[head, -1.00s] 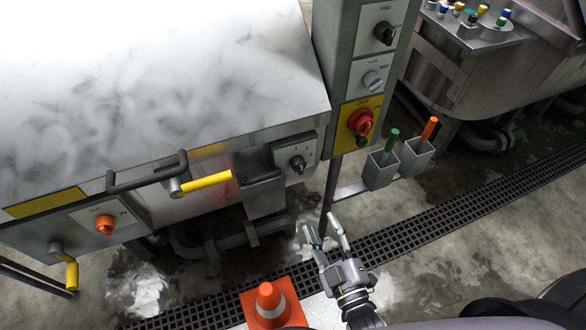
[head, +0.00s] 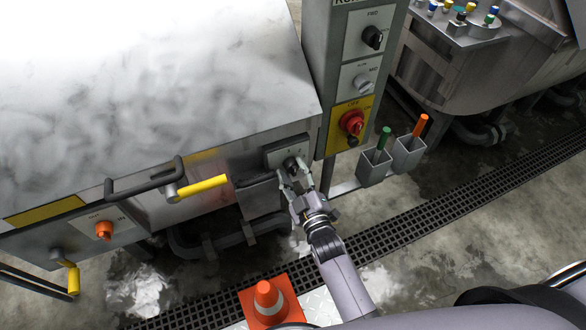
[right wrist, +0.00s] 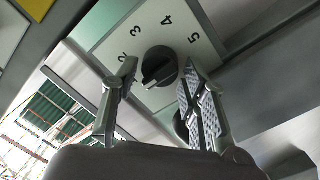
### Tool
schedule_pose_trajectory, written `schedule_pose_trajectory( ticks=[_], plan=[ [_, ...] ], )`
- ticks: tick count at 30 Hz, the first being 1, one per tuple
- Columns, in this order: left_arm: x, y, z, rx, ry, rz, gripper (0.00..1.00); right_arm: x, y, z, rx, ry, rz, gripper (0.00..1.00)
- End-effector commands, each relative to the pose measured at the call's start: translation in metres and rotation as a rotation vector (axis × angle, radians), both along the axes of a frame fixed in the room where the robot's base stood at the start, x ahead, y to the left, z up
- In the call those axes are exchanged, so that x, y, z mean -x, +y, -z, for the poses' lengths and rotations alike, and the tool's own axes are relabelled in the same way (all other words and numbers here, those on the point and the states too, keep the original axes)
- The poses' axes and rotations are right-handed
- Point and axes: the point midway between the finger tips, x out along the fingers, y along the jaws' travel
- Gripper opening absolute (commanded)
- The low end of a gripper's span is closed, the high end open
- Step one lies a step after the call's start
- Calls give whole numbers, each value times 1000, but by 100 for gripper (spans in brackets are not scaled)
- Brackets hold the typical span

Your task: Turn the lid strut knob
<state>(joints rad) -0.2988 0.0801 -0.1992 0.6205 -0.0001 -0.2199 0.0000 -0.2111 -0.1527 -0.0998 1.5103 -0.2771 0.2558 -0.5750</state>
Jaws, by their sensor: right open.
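A black knob (head: 290,163) sits on a pale plate (head: 275,152) at the right end of the machine's front. The right wrist view shows this knob (right wrist: 159,66) close up, with numerals from 2 to 5 printed around it. No name for the knob is readable, so I take it as the lid strut knob. My right gripper (head: 295,175) is at the plate, open, with nothing held. In the right wrist view its fingers (right wrist: 158,75) stand on either side of the knob; I cannot tell whether they touch it. My left gripper is not in view.
A grey control column (head: 318,70) with a red switch (head: 352,122) stands just right of the knob. A black lid handle (head: 143,185) and a yellow lever (head: 203,186) project at the left. A traffic cone (head: 268,300) stands on the floor below.

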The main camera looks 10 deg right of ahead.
Motion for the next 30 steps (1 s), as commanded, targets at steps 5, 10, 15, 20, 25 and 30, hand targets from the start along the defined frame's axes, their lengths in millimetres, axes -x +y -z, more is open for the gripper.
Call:
schedule_pose_trajectory(
  ticks=[5, 10, 15, 20, 25, 30],
  plan=[
    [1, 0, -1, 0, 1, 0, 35, -7, 1, 0, 0, 0, 0, 40],
    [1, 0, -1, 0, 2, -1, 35, -7, 1, 0, -1, 0, 0, 40],
    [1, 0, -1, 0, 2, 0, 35, -7, 1, 0, -1, 0, 0, 32],
    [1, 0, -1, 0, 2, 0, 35, -7, 1, 0, -1, 0, 0, 22],
    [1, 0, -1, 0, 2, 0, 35, -6, 1, 0, -1, 0, 0, 10],
    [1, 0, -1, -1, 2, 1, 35, -6, 1, 0, -2, 1, -1, 4]
  ],
)
